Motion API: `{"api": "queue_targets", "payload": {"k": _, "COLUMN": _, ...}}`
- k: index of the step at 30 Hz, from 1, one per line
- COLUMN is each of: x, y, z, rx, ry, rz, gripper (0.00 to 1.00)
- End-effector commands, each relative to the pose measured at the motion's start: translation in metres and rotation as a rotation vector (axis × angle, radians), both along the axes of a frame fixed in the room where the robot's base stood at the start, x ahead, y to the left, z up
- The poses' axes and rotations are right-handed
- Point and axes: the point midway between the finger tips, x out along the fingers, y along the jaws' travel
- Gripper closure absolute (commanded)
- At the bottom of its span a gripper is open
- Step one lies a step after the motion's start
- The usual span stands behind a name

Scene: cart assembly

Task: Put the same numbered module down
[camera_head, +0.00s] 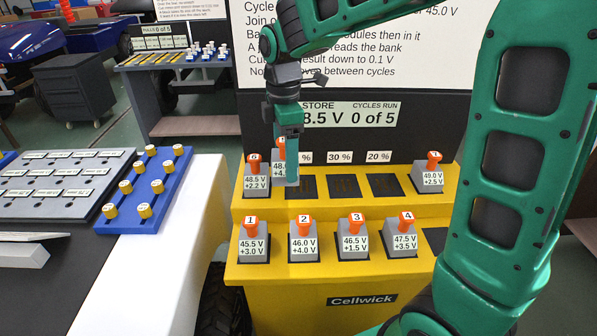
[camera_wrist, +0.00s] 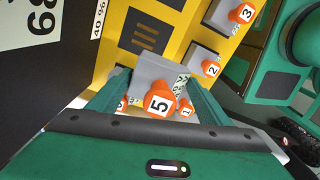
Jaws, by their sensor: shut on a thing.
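My gripper (camera_head: 290,172) is at the upper step of the yellow cart (camera_head: 285,215). It is shut on the grey module numbered 5, which has an orange knob and shows between the fingers in the wrist view (camera_wrist: 148,75). In the head view module 5 (camera_head: 278,168) is partly hidden by a finger. It looks upright and sits higher than the neighbouring module 6 (camera_head: 256,182) at its left. Whether its base touches the step is hidden. Empty dark slots (camera_head: 344,186) lie to its right, with percent labels behind them.
Modules 1 (camera_head: 254,243), 2 (camera_head: 303,242), 3 (camera_head: 353,241) and 4 (camera_head: 400,240) stand on the lower step. Another module (camera_head: 427,178) stands at the upper right. A display board (camera_head: 350,115) rises behind. A blue rack of yellow-topped pieces (camera_head: 150,187) is at left.

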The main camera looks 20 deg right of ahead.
Motion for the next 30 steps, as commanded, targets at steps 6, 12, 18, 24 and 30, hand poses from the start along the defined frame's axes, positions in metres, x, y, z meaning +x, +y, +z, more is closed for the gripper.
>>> {"api": "queue_targets", "payload": {"k": 6, "x": 0.025, "y": -0.035, "z": -0.024, "rx": 0.0, "ry": 0.0, "rz": -0.007, "gripper": 0.69}}
{"api": "queue_targets", "payload": {"k": 12, "x": 0.038, "y": -0.054, "z": -0.037, "rx": 0.0, "ry": -0.001, "rz": -0.006, "gripper": 0.69}}
{"api": "queue_targets", "payload": {"k": 18, "x": 0.04, "y": -0.057, "z": -0.044, "rx": 0.0, "ry": 0.0, "rz": -0.005, "gripper": 0.69}}
{"api": "queue_targets", "payload": {"k": 24, "x": 0.039, "y": -0.057, "z": -0.07, "rx": 0.0, "ry": 0.001, "rz": -0.005, "gripper": 0.69}}
{"api": "queue_targets", "payload": {"k": 30, "x": 0.04, "y": -0.057, "z": -0.08, "rx": 0.001, "ry": -0.002, "rz": -0.005, "gripper": 0.69}}
